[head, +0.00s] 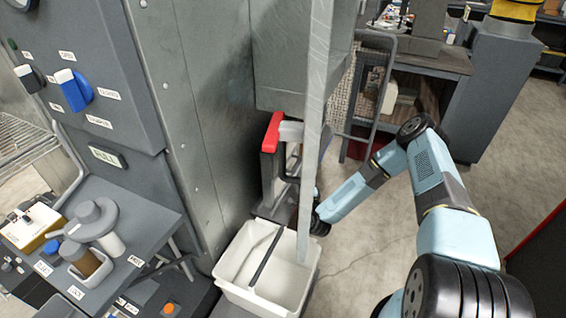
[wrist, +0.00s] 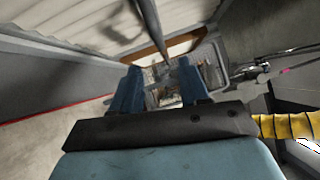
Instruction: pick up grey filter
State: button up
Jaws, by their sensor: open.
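A grey round part with a wide flat rim and a raised knob (head: 96,214) lies on the grey shelf at the left in the head view. It looks most like the grey filter, but I cannot be sure. A white cylinder shows under its edge. My gripper is hidden in the head view, where my arm passes behind an upright metal edge. In the wrist view my gripper (wrist: 158,82) shows two blue fingers apart with nothing held between them. No grey filter can be made out in the wrist view.
A white bin (head: 234,270) with a dark rod across it stands below the upright metal edge (head: 314,120). A red-handled lever (head: 272,132) is near my forearm. A control panel (head: 85,80) with knobs is at the left. Open floor (head: 375,240) lies right of the bin.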

aim_at(296, 163)
jog(key=shift+a+x, duration=0.15)
jog(key=shift+x, duration=1.35)
jog(key=shift+a+x, duration=0.2)
jog(key=shift+x, duration=1.3)
jog(key=shift+a+x, duration=0.15)
jog(key=shift+x, duration=1.4)
jog(key=shift+s, duration=0.15)
jog(key=shift+c, duration=0.3)
grip_shut()
